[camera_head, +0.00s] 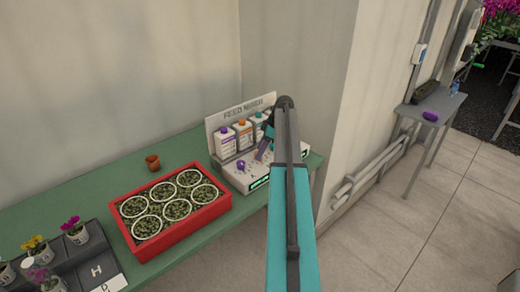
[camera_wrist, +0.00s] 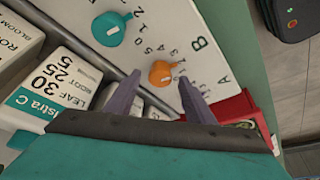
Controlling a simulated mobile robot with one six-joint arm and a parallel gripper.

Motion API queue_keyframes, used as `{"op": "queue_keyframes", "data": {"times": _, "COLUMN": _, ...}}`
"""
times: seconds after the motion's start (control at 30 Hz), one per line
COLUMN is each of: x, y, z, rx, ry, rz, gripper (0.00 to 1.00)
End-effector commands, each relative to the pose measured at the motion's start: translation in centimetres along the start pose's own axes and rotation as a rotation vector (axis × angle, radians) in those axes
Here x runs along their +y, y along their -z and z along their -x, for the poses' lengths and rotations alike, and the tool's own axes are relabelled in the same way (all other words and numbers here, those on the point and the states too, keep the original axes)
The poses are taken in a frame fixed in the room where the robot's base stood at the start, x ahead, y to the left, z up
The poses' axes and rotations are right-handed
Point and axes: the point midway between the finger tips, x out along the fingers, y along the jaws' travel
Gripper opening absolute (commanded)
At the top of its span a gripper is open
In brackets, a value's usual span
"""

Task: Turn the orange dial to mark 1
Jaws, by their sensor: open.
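The orange dial (camera_wrist: 162,74) sits on the white sloped panel of the feed mixer (camera_wrist: 205,60), with small numbers around it. Its nub points to the right in the wrist view; the exact mark is too small to tell. My gripper (camera_wrist: 160,80) is open, with one finger on each side of the dial's near side; I cannot tell whether they touch it. In the head view my gripper (camera_head: 265,146) is over the mixer panel, and my arm hides the orange dial.
A teal dial (camera_wrist: 108,29) sits beside the orange one, and a purple dial (camera_head: 241,164) shows in the head view. Bottles (camera_head: 225,142) stand behind the panel. A red tray of pots (camera_head: 187,238) stands close by on the green bench (camera_head: 75,196).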

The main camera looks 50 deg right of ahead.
Motion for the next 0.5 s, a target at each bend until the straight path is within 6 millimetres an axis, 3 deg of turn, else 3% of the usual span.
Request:
{"op": "queue_keyframes", "data": {"times": 0.4, "x": -0.03, "y": 0.05, "z": -0.53, "rx": 0.000, "ry": 0.000, "rz": 0.001, "gripper": 0.49}}
{"op": "queue_keyframes", "data": {"times": 0.5, "x": -0.03, "y": 0.07, "z": -0.53, "rx": 0.000, "ry": 0.000, "rz": 0.001, "gripper": 0.32}}
